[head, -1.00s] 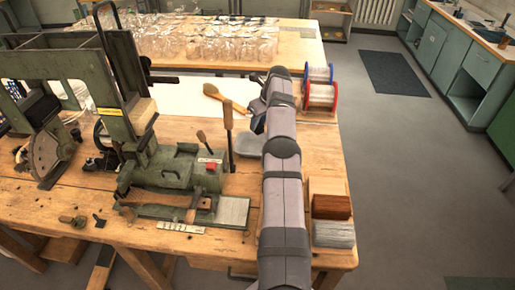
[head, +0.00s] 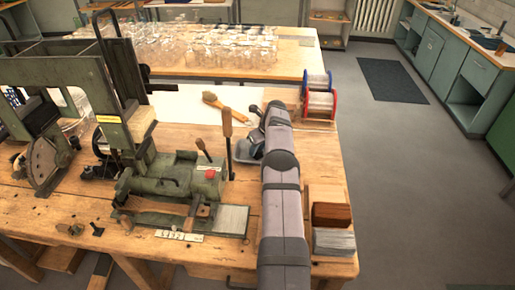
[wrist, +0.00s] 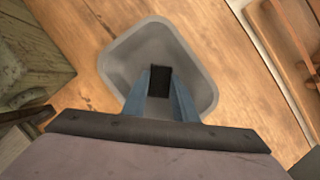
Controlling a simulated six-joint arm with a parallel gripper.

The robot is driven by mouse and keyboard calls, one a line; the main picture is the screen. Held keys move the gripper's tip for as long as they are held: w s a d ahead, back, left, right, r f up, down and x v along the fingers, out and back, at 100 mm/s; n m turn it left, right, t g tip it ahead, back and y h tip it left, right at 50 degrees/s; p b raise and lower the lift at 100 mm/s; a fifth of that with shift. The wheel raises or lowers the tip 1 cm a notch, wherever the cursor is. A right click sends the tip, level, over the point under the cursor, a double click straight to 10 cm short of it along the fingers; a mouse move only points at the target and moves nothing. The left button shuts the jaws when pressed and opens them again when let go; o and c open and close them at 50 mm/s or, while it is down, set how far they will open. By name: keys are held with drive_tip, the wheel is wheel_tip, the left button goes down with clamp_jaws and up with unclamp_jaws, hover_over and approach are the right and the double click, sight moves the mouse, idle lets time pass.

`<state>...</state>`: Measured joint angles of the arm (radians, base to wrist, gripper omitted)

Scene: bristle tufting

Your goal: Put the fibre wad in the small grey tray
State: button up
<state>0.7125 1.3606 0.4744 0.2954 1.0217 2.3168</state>
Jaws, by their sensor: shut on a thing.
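The small grey tray (wrist: 199,70) lies on the wooden bench and fills the middle of the wrist view. In the head view the tray (head: 243,153) shows in part, left of my arm. My gripper (wrist: 159,84), with blue fingers, is shut on a small dark block, which I take to be the fibre wad (wrist: 158,77). The wad appears over the tray's inside; its height above the tray floor cannot be told. In the head view the wad cannot be made out.
A green machine (head: 175,178) with upright levers stands left of the tray. A wooden-handled brush (head: 212,99) lies on a white sheet behind it. Wire spools (head: 319,97) stand at the back right. Brown and grey bristle blocks (head: 332,214) lie at the front right.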

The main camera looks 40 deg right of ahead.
drive_tip(key=shift+f, duration=0.15)
drive_tip(key=shift+f, duration=0.15)
drive_tip(key=o, duration=1)
drive_tip(key=shift+v, duration=0.75)
drive_tip(key=b+v, duration=0.2)
drive_tip(key=v, duration=0.9)
drive_tip(key=shift+f, duration=0.1)
